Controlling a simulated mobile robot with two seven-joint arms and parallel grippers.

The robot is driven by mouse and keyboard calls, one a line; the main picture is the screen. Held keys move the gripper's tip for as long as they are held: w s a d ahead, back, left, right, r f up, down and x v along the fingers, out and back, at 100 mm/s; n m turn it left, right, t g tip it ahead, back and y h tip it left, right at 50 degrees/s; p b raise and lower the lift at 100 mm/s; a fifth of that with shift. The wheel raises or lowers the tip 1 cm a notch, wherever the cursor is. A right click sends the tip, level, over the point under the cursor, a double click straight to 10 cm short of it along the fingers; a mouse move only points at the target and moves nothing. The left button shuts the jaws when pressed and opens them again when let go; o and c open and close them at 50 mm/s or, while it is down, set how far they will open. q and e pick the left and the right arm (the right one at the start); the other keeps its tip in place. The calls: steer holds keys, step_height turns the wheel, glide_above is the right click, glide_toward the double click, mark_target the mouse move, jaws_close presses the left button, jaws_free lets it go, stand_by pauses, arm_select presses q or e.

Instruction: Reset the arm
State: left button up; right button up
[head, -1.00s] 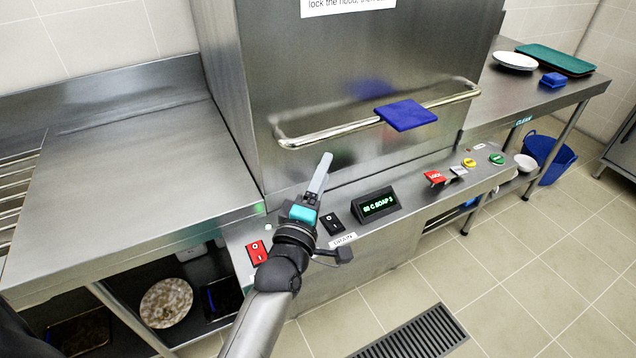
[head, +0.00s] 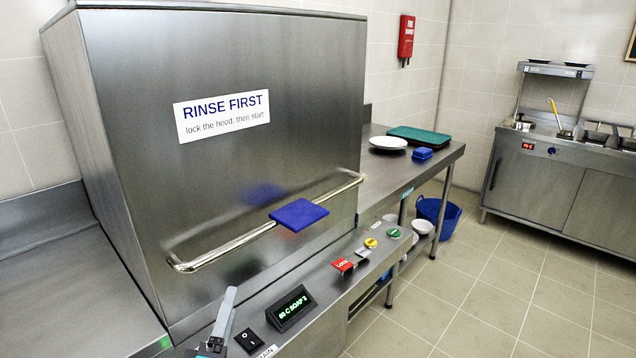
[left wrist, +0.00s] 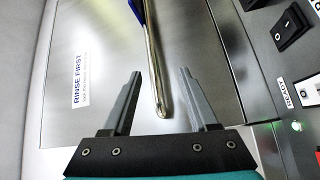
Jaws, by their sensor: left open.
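My left gripper (head: 222,322) is at the bottom of the head view, in front of the steel dishwasher hood (head: 130,140) and left of the black drain switch (head: 249,340). In the left wrist view my left gripper (left wrist: 157,98) has its two fingers wide apart with nothing between them touching. The hood's bar handle (head: 225,245) with a blue pad (head: 299,214) lies beyond the fingers; the bar also shows in the left wrist view (left wrist: 156,65). My right gripper is out of view.
The control panel carries a lit green display (head: 291,307), a red LOCK button (head: 343,265), a yellow button (head: 371,243) and a green button (head: 393,233). A white plate (head: 388,143) and a green tray (head: 419,136) lie on the right counter. A blue bucket (head: 438,215) stands on the floor.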

arm_select(q)
steer(key=s+d+f+m+g+h, duration=0.3)
steer(key=d+f+m+g, duration=0.15)
steer(key=m, duration=0.25)
steer(key=s+a+f+m+g+y, duration=0.1)
steer(key=s+f+m+g, duration=0.4)
steer(key=s, duration=0.5)
steer(key=s+f+m+g, duration=0.3)
steer(key=s+m+g, duration=0.3)
steer(key=s, duration=0.4)
step_height(320, 180, down, 23)
steer(key=s+g, duration=0.1)
steer(key=s, duration=0.2)
steer(key=s+a+f+g, duration=0.1)
steer(key=s+a+f, duration=0.2)
steer(key=s+f, duration=1)
steer(key=shift+s+m+y, duration=0.3)
steer(key=shift+s+m, duration=0.1)
steer(key=shift+s, duration=0.4)
steer(key=shift+g, duration=0.25)
